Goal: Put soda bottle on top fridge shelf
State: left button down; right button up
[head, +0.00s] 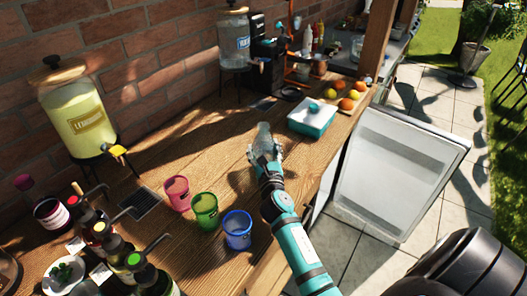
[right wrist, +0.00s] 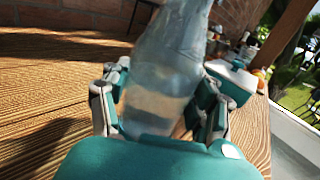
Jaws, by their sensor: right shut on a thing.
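The soda bottle is a clear, bluish bottle (head: 263,136) at the middle of the wooden counter. In the right wrist view the bottle (right wrist: 165,75) stands between the fingers, and its top is cut off by the frame. My right gripper (head: 266,157) is shut on it; it also shows in the right wrist view (right wrist: 160,110). I cannot tell whether the bottle touches the counter. The fridge's pale door (head: 400,165) stands open at the right, below the counter. The fridge shelves are hidden. My left gripper is not in view.
A teal and white box (head: 312,118) stands right of the bottle, beside fruit (head: 345,103). Pink (head: 177,193), green (head: 204,210) and blue (head: 238,229) cups stand nearer the front. A lemonade dispenser (head: 80,120) stands at left. The counter left of the bottle is clear.

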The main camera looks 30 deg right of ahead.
jog(key=shift+r, duration=0.2)
jog(key=shift+r+p, duration=0.6)
jog(key=shift+r, duration=1.1)
jog(key=shift+s+a+f, duration=0.1)
jog(key=shift+s, duration=0.25)
jog(key=b, duration=0.2)
send_near(266, 147)
jog(key=shift+s+d+r, duration=0.25)
jog(key=shift+s+r, duration=0.05)
jog(key=shift+s, duration=0.3)
jog(key=shift+s+d+r, duration=0.2)
jog(key=shift+s+r, duration=0.05)
jog(key=shift+s, duration=0.4)
jog(key=shift+s+d+r, duration=0.25)
jog(key=shift+s+r, duration=0.05)
jog(key=shift+s, duration=0.3)
